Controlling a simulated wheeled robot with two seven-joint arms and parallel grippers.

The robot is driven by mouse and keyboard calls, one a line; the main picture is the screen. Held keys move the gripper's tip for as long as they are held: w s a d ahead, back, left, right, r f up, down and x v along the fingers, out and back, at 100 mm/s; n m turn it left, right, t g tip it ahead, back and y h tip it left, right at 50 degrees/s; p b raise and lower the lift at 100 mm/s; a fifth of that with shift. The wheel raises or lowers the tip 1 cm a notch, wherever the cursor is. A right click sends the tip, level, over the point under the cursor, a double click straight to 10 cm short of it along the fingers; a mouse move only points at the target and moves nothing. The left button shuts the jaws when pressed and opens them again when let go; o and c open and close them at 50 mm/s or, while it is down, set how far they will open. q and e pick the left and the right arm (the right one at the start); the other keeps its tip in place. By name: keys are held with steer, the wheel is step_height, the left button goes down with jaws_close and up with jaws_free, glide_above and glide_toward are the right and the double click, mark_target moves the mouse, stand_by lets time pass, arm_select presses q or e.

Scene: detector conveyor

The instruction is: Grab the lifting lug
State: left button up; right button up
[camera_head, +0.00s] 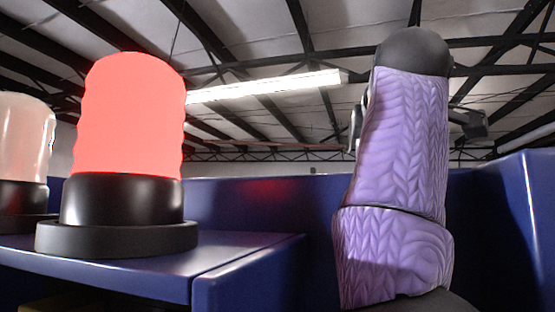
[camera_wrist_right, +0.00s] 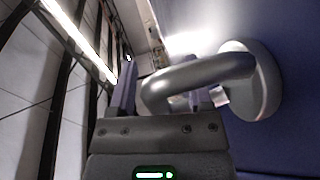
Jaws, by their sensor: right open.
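The lifting lug (camera_wrist_right: 190,75) is a grey, smooth, bent metal bar in the right wrist view. It stands out from a round flange fixed to a dark blue wall on the right. My right gripper (camera_wrist_right: 162,95) is open, with its two fingers apart. The curved outer end of the lug lies between the fingers. The left finger is outside the bend, and the right finger is partly hidden by the bar. I cannot tell whether either finger touches it. In the head view a purple-sleeved arm of mine rises at the right, and I cannot make out the lug there. My left gripper is not in view.
A lit red beacon (camera_head: 130,120) on a black base stands on a dark blue ledge (camera_head: 235,252) at the left. A pale unlit beacon (camera_head: 22,140) stands beside it. Blue panels (camera_head: 255,205) run behind. A ceiling with dark beams and a bright lamp (camera_head: 265,86) is overhead.

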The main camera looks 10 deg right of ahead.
steer(key=shift+s+r, duration=0.1)
steer(key=shift+s, duration=0.35)
steer(key=shift+c, duration=1.2)
steer(key=shift+w, duration=0.2)
jaws_close()
